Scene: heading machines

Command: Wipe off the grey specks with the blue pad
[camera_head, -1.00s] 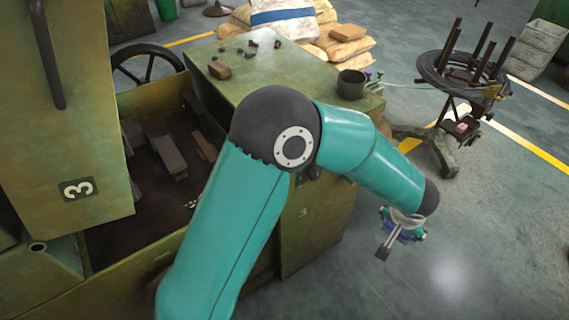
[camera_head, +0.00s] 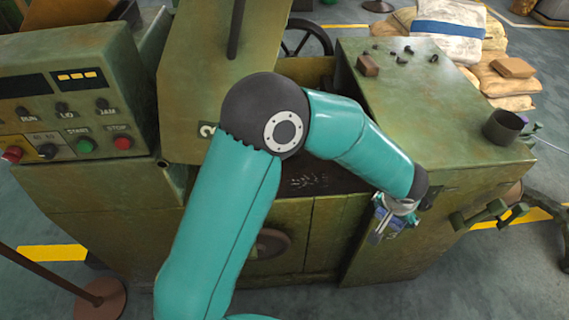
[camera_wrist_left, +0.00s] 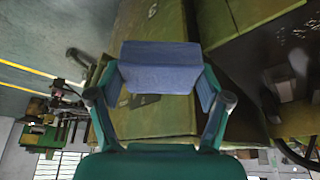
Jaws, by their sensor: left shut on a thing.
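The blue pad (camera_wrist_left: 160,66) is a soft-looking block across the jaws in the left wrist view. My left gripper (camera_wrist_left: 160,80) is shut on it. In the head view my left gripper (camera_head: 382,228) hangs in front of the green machine's front face, with a bit of blue showing beside it. Pale grey specks (camera_head: 308,181) lie in the dark bed of the machine, left of the gripper and partly behind my arm. The gripper is apart from them. My right gripper is not in view.
A raised green guard (camera_head: 215,90) stands beside the bed. A control panel (camera_head: 70,110) is at left. Sacks (camera_head: 445,30) lie behind.

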